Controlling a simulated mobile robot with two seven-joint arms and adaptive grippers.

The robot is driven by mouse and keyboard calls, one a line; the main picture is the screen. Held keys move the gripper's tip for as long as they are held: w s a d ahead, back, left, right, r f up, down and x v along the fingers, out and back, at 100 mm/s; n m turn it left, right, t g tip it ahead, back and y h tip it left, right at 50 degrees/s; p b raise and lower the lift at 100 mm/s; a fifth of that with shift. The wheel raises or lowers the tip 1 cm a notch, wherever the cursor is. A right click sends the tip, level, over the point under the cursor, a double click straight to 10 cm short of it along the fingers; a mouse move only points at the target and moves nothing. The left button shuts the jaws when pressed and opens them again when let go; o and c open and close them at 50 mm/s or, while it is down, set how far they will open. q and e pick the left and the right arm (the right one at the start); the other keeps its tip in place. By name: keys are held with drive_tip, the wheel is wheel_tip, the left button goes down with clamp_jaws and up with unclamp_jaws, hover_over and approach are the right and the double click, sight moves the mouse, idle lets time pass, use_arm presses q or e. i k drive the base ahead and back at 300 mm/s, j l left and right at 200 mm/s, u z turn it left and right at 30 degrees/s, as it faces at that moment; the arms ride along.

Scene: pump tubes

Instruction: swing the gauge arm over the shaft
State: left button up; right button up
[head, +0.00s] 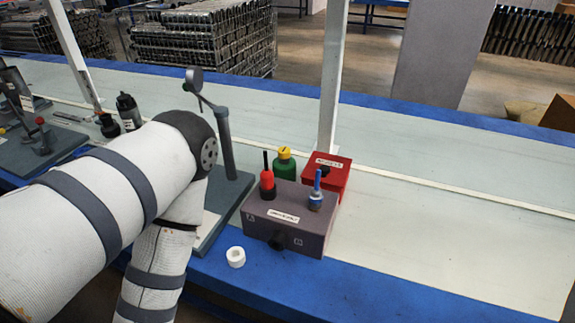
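The gauge arm (208,100) is a thin grey arm at the top of an upright grey post (226,145). It points up and to the left and carries a round dial gauge (194,79) at its end. The post stands on a grey base plate (232,192). My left arm covers the area left of the post, and I cannot make out a shaft there. That arm comes in from the left, bends beside the post and runs down out of the picture. Neither gripper is in view.
A white ring (236,257) lies on the blue front edge. Another fixture (45,148) is at left. The right bench is clear.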

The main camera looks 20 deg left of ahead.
sight(193, 84)
drive_tip(key=k+j, duration=0.1)
drive_tip(key=j, duration=1.8)
drive_tip(key=k+j, duration=0.15)
drive_tip(key=j, duration=0.75)
drive_tip(key=i+j+z, duration=0.05)
